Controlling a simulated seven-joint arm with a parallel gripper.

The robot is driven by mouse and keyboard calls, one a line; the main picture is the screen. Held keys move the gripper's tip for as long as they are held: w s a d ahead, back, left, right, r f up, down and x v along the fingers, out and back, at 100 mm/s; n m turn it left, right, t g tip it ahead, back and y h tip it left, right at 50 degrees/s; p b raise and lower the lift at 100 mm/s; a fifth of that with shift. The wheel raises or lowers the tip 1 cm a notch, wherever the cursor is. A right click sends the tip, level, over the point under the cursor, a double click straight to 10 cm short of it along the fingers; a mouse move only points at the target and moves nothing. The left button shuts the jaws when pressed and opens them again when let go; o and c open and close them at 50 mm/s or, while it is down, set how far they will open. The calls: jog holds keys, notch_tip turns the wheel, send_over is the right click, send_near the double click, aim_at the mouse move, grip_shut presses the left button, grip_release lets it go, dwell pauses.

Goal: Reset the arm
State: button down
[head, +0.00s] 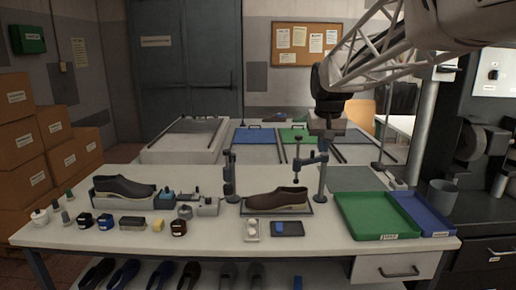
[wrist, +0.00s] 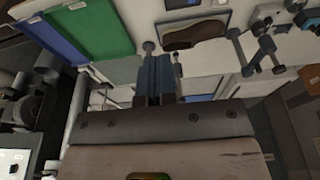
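My gripper (head: 327,130) hangs in the air above the back right part of the workbench (head: 215,236), at the end of my raised arm. In the wrist view its two fingers (wrist: 158,70) lie side by side with no clear gap, and nothing shows between them. A brown shoe (head: 277,200) rests on a tray below and left of the gripper; it also shows at the top of the wrist view (wrist: 193,36). A dark shoe (head: 124,187) sits on a grey holder further left.
A clamp stand (head: 322,175) rises from the bench beside the brown shoe, below the gripper. A green tray (head: 376,215) and a blue tray (head: 420,212) lie at the right. Small bottles and blocks line the left front.

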jog(key=s+f, duration=0.5)
jog(key=s, duration=0.7)
jog(key=s+f, duration=0.5)
jog(key=s, duration=0.8)
jog(key=s+f, duration=0.5)
jog(key=s, duration=0.7)
jog(key=shift+s+d+f, duration=0.15)
jog(key=shift+d+f, duration=0.1)
jog(key=shift+d, duration=0.05)
